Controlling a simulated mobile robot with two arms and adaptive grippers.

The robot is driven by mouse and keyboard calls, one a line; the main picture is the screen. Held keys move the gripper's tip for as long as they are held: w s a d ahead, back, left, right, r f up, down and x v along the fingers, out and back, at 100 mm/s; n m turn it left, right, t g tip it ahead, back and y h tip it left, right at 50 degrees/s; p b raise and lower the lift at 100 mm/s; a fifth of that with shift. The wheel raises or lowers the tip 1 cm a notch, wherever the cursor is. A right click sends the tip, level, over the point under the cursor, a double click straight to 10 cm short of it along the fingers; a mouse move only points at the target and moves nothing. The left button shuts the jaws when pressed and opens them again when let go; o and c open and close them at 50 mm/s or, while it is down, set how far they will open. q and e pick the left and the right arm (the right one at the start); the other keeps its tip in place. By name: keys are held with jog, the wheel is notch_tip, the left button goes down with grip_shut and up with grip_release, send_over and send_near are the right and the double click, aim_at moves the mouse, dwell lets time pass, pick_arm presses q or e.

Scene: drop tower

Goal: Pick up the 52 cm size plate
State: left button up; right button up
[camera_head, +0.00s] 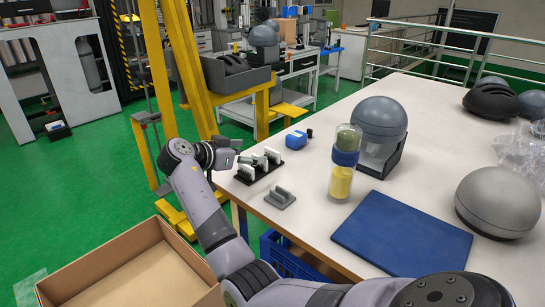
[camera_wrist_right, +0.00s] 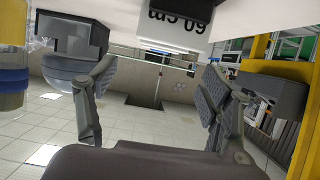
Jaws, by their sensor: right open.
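My right gripper (camera_head: 222,154) is open and empty at the left edge of the table, just left of a black rack (camera_head: 250,176). I cannot pick out the 52 cm plate. My left gripper is not in view.
A blue mat (camera_head: 402,235) lies nearer. A yellow frame (camera_head: 160,80) rises close left of the gripper; a cardboard box (camera_head: 95,270) is below.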

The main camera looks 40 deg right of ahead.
aim_at(271, 150)
jog(key=x, duration=0.9)
jog(key=shift+w+r, duration=0.1)
jog(key=shift+r, duration=0.15)
jog(key=c, duration=0.9)
jog(key=shift+r, duration=0.1)
